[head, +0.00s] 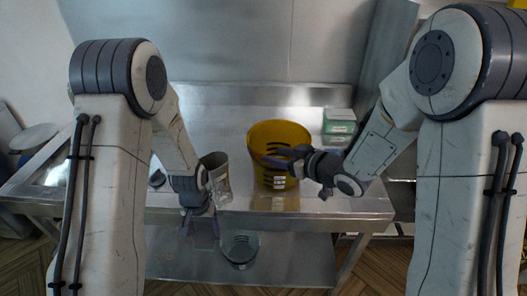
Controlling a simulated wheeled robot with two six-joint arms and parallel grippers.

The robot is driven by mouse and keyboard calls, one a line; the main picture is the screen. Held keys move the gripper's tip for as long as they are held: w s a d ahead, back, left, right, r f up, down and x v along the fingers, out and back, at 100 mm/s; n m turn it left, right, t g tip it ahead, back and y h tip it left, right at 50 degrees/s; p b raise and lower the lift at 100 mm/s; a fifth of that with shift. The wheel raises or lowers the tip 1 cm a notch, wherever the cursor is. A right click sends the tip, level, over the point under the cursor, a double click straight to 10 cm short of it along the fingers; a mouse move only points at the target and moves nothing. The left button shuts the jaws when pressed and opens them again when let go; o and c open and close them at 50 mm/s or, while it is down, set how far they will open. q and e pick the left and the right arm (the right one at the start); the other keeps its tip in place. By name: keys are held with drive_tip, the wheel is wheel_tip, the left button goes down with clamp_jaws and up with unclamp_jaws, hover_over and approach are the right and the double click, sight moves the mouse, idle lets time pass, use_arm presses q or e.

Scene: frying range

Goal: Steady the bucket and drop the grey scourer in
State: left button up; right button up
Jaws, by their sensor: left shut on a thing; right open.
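The yellow bucket (265,137) stands upright on the steel table, with dark markings and a white label on its front. My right gripper (279,159) is open and reaches in from the right, its fingers across the front of the bucket near the rim. I cannot tell whether they touch it. My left gripper (201,228) points down at the table's front edge, left of the bucket and apart from it. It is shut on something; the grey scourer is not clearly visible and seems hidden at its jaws.
A grey cup-like container (217,176) stands beside my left gripper, left of the bucket. Green-and-white boxes (339,122) stand behind right. A clear round container (240,248) sits on the lower shelf. The steel table (215,115) is bare behind the bucket.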

sight(256, 151)
use_arm(q)
wheel_tip(256, 151, up, 2)
drive_tip(key=shift+r+p, duration=0.2)
drive_tip(key=shift+p, duration=0.9)
use_arm(e)
drive_tip(key=x, duration=0.9)
drive_tip(key=shift+w+a+f, duration=0.15)
drive_tip(key=shift+a, duration=0.1)
clamp_jaws()
